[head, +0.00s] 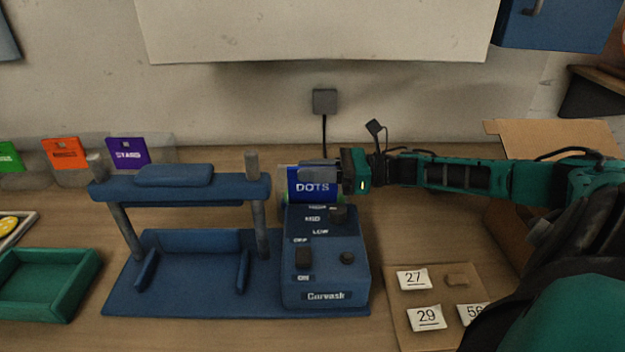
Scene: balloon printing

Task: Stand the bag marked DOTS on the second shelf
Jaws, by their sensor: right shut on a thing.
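The blue bag marked DOTS (313,188) shows behind the control box of the blue press. Its face with the white label turns toward me, and it looks upright. The box hides its lower part, so I cannot tell whether it touches the table. My right gripper (322,173) reaches in from the right and is shut on the upper part of the bag. My left gripper is not in view. No shelf can be made out in this view.
The blue press (190,290) with its control box (325,265) stands in front of the bag. Orange (64,152), purple (128,151) and green (8,157) packets stand in clear holders at the left. A green tray (45,285) is front left; a numbered board (440,284) is front right.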

